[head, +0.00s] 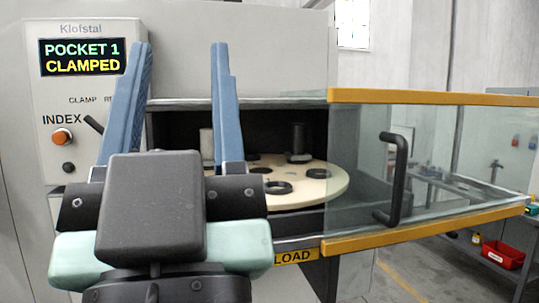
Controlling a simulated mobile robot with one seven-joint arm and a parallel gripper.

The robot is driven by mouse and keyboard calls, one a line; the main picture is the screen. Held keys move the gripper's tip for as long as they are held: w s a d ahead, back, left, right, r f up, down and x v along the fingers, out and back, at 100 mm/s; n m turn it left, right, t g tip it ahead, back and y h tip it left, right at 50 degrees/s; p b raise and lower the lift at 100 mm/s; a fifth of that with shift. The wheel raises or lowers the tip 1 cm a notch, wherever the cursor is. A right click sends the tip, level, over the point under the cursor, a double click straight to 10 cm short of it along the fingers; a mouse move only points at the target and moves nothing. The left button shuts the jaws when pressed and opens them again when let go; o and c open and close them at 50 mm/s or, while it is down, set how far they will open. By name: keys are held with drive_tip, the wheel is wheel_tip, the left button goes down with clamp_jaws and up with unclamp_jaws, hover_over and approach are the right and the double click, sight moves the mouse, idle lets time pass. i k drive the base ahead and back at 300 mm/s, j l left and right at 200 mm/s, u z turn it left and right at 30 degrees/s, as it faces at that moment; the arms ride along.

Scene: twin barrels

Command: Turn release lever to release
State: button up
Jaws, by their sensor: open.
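The release lever (93,124) is a short black handle on the grey control panel, under a label reading "CLAMP RE" before my finger covers the rest. The lever's right end is hidden behind my left finger. The display (82,57) above it reads "POCKET 1 CLAMPED". My gripper (179,50) is open and empty, with two blue fingers pointing up in front of the machine. Its left finger overlaps the panel's right side in the picture; I cannot tell how far it is from the lever.
An orange button (61,137) marked INDEX and a small black knob (68,167) sit left of the lever. A round cream turntable (315,185) with black rings and holders shows in the opening. A yellow-edged glass door (350,150) with a black handle (394,180) stands at right.

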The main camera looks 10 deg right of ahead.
sight(88, 119)
drive_tip(key=i+j, duration=0.45)
drive_tip(key=i+j+u, duration=0.1)
drive_tip(key=i+j, duration=0.3)
drive_tip(key=j, duration=0.3)
